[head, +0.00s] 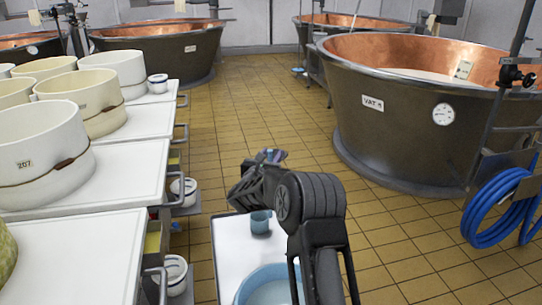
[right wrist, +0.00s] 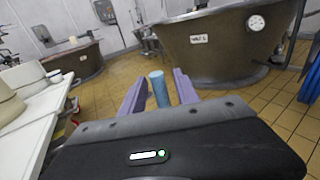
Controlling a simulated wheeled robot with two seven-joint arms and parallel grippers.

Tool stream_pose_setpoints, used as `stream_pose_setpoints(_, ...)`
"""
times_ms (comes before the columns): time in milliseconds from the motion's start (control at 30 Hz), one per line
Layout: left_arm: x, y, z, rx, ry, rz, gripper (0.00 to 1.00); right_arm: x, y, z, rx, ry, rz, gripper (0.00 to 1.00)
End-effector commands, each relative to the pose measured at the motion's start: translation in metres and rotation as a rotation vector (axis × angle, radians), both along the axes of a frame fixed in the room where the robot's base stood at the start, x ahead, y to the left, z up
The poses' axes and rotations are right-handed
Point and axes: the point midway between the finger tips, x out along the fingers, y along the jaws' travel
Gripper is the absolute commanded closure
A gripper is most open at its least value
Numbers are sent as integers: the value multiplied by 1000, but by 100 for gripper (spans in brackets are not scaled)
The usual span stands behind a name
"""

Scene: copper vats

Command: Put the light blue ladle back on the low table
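My right gripper (head: 268,157) hangs over the low table (head: 232,262), its purple fingertips pointing away from me. In the right wrist view, the light blue ladle (right wrist: 159,88) shows as an upright round handle between the two fingers of my right gripper (right wrist: 160,86), which look closed about it. In the head view, a light blue cup-shaped part (head: 260,222), apparently the ladle's bowl, shows just below the gripper over the white tabletop. I cannot tell whether it touches the top. The handle's middle is hidden by the gripper. My left gripper is not in view.
A light blue basin (head: 264,288) is on the low table's near part, partly behind my right arm. White worktables with cheese moulds (head: 42,155) line the left. A copper vat (head: 400,110) and a coiled blue hose (head: 497,208) stand right. Tiled floor between is clear.

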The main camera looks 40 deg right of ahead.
Motion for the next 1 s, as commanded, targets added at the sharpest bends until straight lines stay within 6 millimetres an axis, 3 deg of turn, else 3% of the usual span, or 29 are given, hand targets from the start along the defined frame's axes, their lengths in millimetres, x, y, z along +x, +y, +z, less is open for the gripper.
stream_pose_setpoints(367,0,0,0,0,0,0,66,-3,7,1,1,-1,1,63)
stream_pose_setpoints(1000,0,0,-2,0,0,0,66,-58,99,5,0,-1,2,63)
